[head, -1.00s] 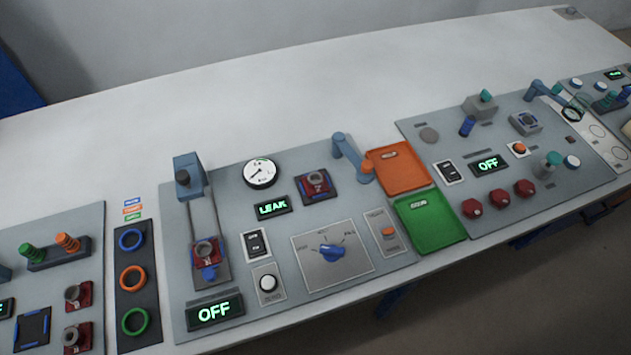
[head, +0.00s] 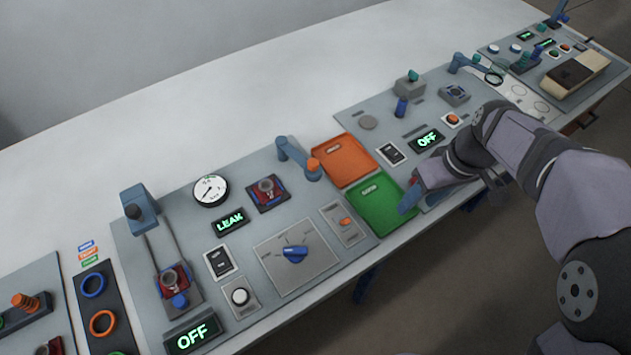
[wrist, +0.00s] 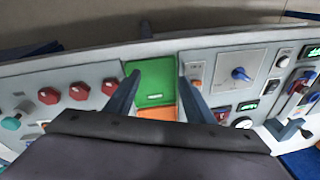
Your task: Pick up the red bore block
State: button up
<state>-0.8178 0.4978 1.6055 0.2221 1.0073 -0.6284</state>
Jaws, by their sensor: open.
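Several red bore blocks with grey rings are in view. One red block (head: 267,190) sits in a dark fixture beside the LEAK display in the head view. Another red block (head: 173,279) sits at the near end of the slide with a blue knob against it. A third red block (head: 55,346) is cut off at the bottom left edge. My gripper (head: 410,198) is over the green tray, well to the right of these blocks. In the wrist view its two blue fingers (wrist: 160,98) are spread apart, with nothing held between them.
The green tray (head: 366,222) and orange tray (head: 345,175) lie between two panels. A blue post arm (head: 290,158) stands between the LEAK fixture and the orange tray. A tall blue block (head: 139,208) rises at the slide's far end. The white table behind is clear.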

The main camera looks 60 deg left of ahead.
jog(key=s+a+n+g, duration=0.1)
jog(key=s+a+n, duration=0.4)
jog(key=s+a, duration=0.55)
jog(key=n+y+b, duration=0.1)
jog(key=n+y, duration=0.1)
jog(key=n, duration=0.2)
send_near(267, 182)
jog(key=shift+s+d+p+x, duration=0.15)
jog(key=shift+p+x, duration=0.45)
jog(key=shift+x, duration=0.7)
jog(key=shift+s+d+p+x, duration=0.15)
jog(key=shift+p+x, duration=0.5)
jog(key=shift+x, duration=0.65)
jog(key=shift+s+d+p+x, duration=0.15)
jog(key=shift+p+x, duration=0.45)
jog(key=shift+x, duration=0.7)
jog(key=shift+c, duration=0.7)
jog(key=shift+a, duration=0.1)
grip_shut()
jog(key=shift+r, duration=0.1)
